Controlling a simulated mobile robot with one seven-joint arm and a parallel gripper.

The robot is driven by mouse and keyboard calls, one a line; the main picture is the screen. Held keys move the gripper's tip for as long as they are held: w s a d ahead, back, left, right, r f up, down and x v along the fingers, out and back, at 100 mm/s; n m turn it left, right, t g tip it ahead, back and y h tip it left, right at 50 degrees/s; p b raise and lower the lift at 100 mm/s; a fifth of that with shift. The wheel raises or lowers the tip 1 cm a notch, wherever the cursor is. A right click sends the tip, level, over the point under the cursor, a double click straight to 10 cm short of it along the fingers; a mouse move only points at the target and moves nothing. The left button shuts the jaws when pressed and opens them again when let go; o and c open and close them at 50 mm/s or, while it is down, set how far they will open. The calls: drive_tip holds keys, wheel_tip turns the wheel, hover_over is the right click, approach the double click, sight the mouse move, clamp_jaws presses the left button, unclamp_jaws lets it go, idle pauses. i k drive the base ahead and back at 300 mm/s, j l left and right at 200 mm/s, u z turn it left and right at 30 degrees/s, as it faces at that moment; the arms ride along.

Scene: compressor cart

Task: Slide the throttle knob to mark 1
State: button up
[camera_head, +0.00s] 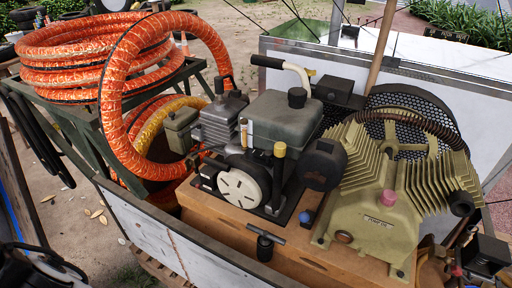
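The small engine (282,120) with its grey tank sits on the cart, left of the olive compressor (380,205). I cannot tell for sure which part is the throttle knob. Candidates are a yellow-topped lever (280,150) standing upright at the engine's front, a thinner pale-topped lever (243,124) to its left, and a black T-shaped handle (265,242) at the cart's front edge. No numbered marks are readable. My gripper's fingers do not show.
A blue knob (307,217) sits beside the engine base. Orange hose coils (85,60) lie on a green rack at the left. A wooden pole (381,45) stands behind the engine. Dark and white parts (40,268) intrude at bottom left. Open air lies in front of the cart.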

sight(268, 155)
drive_tip(key=j+z, duration=0.15)
drive_tip(key=z, duration=0.2)
drive_tip(key=i+j+z, duration=0.1)
drive_tip(key=z, duration=0.25)
drive_tip(key=j+z, duration=0.35)
drive_tip(key=l, duration=0.1)
